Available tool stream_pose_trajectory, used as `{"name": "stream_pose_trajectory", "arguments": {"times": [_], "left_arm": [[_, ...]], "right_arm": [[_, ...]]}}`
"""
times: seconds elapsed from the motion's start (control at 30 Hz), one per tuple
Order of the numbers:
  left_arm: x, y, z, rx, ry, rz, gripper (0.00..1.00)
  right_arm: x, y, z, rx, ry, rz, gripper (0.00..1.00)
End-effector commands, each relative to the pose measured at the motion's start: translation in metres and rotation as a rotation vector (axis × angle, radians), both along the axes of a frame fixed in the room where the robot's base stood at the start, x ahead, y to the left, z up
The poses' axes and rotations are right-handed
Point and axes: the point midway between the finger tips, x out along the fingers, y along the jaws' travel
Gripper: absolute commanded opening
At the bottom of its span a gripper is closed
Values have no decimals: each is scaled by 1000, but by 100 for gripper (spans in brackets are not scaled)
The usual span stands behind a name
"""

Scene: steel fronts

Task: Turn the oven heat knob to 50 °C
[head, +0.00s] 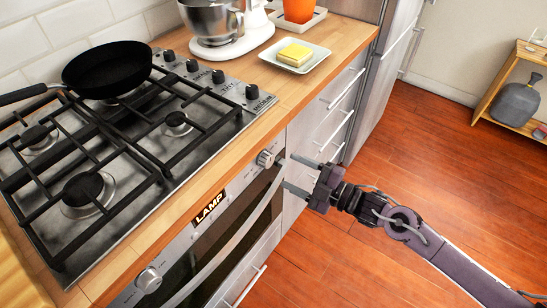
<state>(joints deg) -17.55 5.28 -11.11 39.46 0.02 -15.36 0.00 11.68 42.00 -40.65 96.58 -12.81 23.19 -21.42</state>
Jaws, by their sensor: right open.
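The oven front has two silvery round knobs. One knob (265,158) is at the right end of the panel. The other knob (148,279) is at the left end, near the bottom of the view. I cannot tell which one sets the heat, and their markings are too small to read. My right gripper (288,171) is open and empty, in front of the oven's right end. Its two fingers point left toward the right-end knob, with a small gap to it in the picture. My left gripper is not in view.
A long oven handle (222,255) runs below the panel, close to my right gripper. Above is the gas hob (215,136) with a black pan (107,69). The wooden floor (430,150) to the right is clear.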

Motion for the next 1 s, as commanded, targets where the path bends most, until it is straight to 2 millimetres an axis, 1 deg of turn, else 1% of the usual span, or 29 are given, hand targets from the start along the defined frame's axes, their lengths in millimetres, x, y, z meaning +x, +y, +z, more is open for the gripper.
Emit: {"name": "stream_pose_trajectory", "arguments": {"times": [0.03,0.13,0.27,0.43,0.6,0.73,0.77,1.0], "left_arm": [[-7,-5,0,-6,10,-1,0],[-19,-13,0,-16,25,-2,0],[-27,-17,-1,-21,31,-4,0],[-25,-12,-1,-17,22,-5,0],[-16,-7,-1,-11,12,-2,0],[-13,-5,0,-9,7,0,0],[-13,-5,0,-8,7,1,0],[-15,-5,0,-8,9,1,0]], "right_arm": [[5,8,2,4,-1,0,59],[14,23,3,5,-2,-1,59],[25,39,2,3,-1,-2,59],[32,52,1,2,1,-3,59],[34,54,0,0,1,-3,59],[34,54,0,0,2,-3,59],[34,54,0,0,2,-3,57],[34,54,0,0,2,-3,25]]}}
